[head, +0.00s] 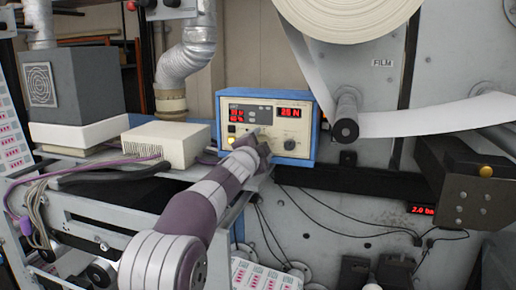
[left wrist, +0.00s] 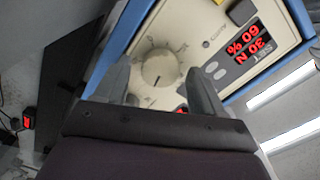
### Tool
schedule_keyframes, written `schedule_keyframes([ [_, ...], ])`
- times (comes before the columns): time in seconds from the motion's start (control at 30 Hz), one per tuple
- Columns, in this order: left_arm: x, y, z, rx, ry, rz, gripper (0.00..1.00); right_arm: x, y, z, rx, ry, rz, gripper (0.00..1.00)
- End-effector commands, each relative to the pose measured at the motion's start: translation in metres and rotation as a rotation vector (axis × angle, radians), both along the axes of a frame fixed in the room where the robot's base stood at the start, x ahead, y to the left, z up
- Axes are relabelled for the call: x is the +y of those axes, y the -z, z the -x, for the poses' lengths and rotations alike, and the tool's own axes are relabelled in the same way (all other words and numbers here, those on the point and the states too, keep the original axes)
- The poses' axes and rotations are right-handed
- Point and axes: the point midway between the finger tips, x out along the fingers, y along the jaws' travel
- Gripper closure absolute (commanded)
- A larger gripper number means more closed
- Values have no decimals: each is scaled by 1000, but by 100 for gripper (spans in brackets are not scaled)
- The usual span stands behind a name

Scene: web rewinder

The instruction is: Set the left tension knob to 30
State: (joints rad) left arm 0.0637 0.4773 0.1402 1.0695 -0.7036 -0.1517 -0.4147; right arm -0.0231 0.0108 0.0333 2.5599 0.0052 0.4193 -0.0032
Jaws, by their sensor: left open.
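The control box (head: 310,154) has a cream face and a blue frame. Its left red display (head: 237,114) is too small to read surely in the head view; in the left wrist view this display (left wrist: 252,46) appears upside down and reads 30 N and 60 %. A round cream knob (left wrist: 157,66) with a dark pointer line shows between the fingers of my left gripper (left wrist: 157,82). The fingers are open, with a gap on each side of the knob. In the head view my left gripper (head: 257,142) covers the lower left face. Another knob (head: 290,143) shows to its right. My right gripper is out of view.
A second red display (head: 291,112) sits at the upper right of the box. A beige ribbed box (head: 166,144) stands left of it. A film web (head: 440,115) and roller (head: 346,115) are at the right. Loose dark cables hang below.

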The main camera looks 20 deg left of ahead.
Motion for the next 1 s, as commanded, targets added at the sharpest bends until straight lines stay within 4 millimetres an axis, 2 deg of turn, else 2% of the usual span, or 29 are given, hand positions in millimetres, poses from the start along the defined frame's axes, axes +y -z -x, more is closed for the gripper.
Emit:
schedule_keyframes([
  [0.13, 1, 6, 20, -2, -1, 0, 31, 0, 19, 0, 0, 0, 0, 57],
  [0.27, 2, 7, 55, -3, -1, 0, 31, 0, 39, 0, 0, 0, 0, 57],
  [0.4, 3, 4, 92, -2, -1, -1, 31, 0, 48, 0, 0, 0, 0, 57],
  [0.5, 4, 2, 110, -2, -1, 0, 31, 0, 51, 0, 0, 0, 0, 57],
  [0.7, 5, 1, 125, 0, 0, 0, 31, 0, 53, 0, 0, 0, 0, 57],
  [1.0, 5, 0, 125, 0, 0, 0, 31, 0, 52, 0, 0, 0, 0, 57],
])
